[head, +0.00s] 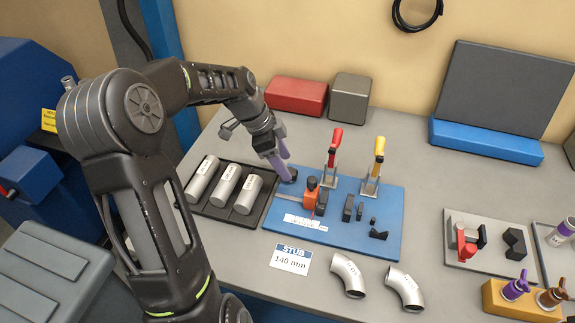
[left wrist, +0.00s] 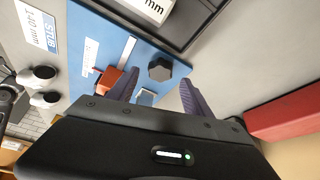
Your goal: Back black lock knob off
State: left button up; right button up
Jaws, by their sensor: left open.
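The black lock knob (head: 291,175) sits at the left end of the blue fixture board (head: 345,235). In the left wrist view the knob (left wrist: 160,69) looks six-sided, just past the gap between my fingertips. My left gripper (head: 283,168) has purple fingers pointing down at the knob, partly covering it in the head view. In the left wrist view its two fingers (left wrist: 158,88) are apart with nothing between them. I cannot tell whether a finger touches the knob. My right gripper is not in view.
An orange block (head: 311,191) stands close to the knob, by a metal scale. Red (head: 333,145) and yellow (head: 378,150) handled clamps rise from the board. A dark tray with steel tubes (head: 226,187) lies left. Two bent pipes (head: 348,275) lie in front.

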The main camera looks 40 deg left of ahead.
pick_arm(q)
jog(key=shift+x, duration=1.4)
jog(key=shift+c, duration=0.6)
grip_shut()
